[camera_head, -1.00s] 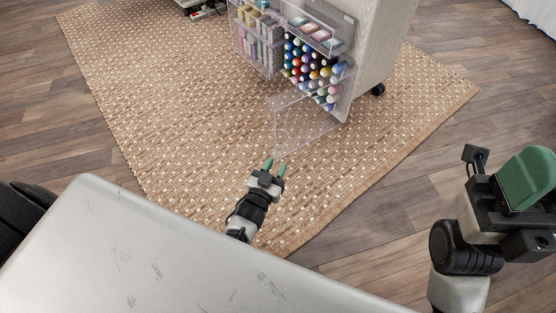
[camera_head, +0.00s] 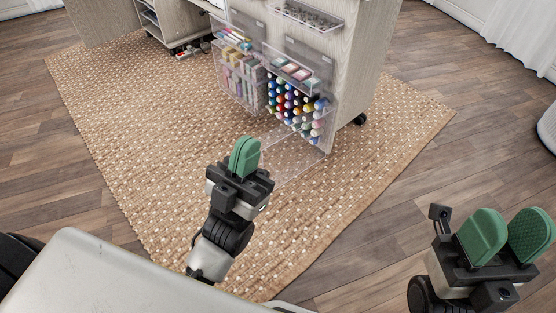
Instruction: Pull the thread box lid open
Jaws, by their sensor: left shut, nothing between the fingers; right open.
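The thread box (camera_head: 297,108) is a clear box on the cabinet's side, holding several rows of coloured thread spools. Its clear lid (camera_head: 292,158) hangs low in front of the box, folded down and outward over the rug. My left gripper (camera_head: 244,157) is shut and empty, raised in front of and to the left of the lid; I see a gap between them in the picture, but cannot judge the depth. My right gripper (camera_head: 505,238) is open and empty at the lower right, far from the box.
The pale wooden cabinet (camera_head: 362,60) stands on castors on a woven tan rug (camera_head: 130,120). Another clear box (camera_head: 240,80) with pastel items is left of the thread box, and a clear tray (camera_head: 305,17) is above. The wood floor (camera_head: 420,190) at right is clear.

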